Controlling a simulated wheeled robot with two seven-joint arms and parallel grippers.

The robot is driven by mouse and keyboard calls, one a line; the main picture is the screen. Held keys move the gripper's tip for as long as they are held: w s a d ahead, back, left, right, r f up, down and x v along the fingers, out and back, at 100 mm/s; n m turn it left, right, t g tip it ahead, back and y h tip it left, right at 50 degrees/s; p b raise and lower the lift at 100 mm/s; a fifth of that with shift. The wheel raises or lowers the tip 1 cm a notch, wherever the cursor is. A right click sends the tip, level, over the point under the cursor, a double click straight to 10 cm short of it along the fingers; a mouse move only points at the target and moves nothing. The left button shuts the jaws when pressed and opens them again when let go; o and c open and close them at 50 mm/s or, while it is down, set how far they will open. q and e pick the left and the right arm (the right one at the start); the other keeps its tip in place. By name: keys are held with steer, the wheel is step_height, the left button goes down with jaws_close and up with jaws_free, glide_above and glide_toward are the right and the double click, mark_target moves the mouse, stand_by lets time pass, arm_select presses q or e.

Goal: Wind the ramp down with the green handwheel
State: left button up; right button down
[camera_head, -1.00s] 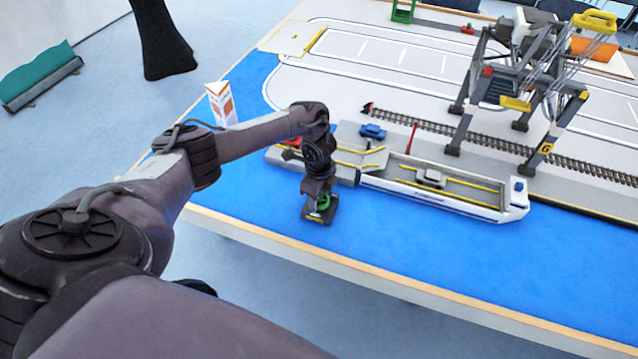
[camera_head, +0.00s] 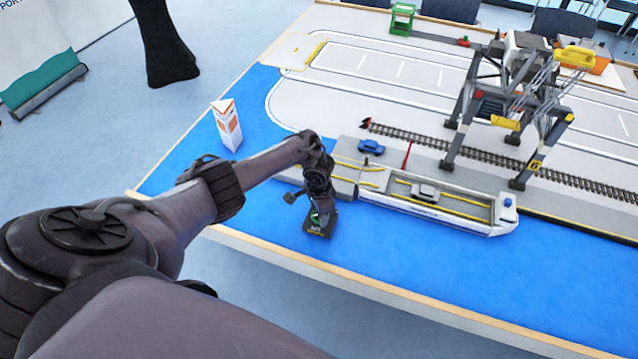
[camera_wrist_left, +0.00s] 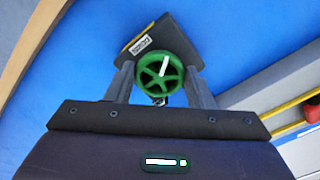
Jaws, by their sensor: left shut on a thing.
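The green handwheel (camera_wrist_left: 148,76) has a white mark on one spoke and sits on a dark base (camera_wrist_left: 187,36) with a label reading "DOWN". My left gripper (camera_wrist_left: 160,80) is shut on the handwheel, one finger on each side of the rim. In the head view my left gripper (camera_head: 320,212) is low over the blue table area, and only a little green of the wheel shows. The grey ramp area with yellow lines (camera_head: 345,187) lies at the left end of the white ship (camera_head: 440,213), partly behind my arm; its tilt is hard to tell. My right gripper is out of view.
A blue car (camera_head: 371,147) is on the grey quay and a pale car (camera_head: 424,192) is on the ship's deck. A gantry crane (camera_head: 510,110) straddles the rails at right. Blue surface in front is clear.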

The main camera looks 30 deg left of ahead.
arm_select(q)
steer(key=n+p, duration=0.1)
steer(key=n, duration=0.1)
steer(key=n+p, duration=0.1)
steer(key=n, duration=0.1)
steer(key=n+p, duration=0.1)
steer(key=n, duration=0.1)
steer(key=shift+r+n, duration=0.25)
steer(key=shift+n, duration=0.05)
steer(key=shift+w+f+n+p, duration=0.1)
steer(key=shift+n+p, duration=0.4)
steer(key=shift+n, duration=0.6)
steer(key=shift+d+n, duration=0.1)
steer(key=shift+n, duration=1)
steer(key=o, duration=0.8)
steer(key=shift+o, duration=0.9)
steer(key=shift+f, duration=0.1)
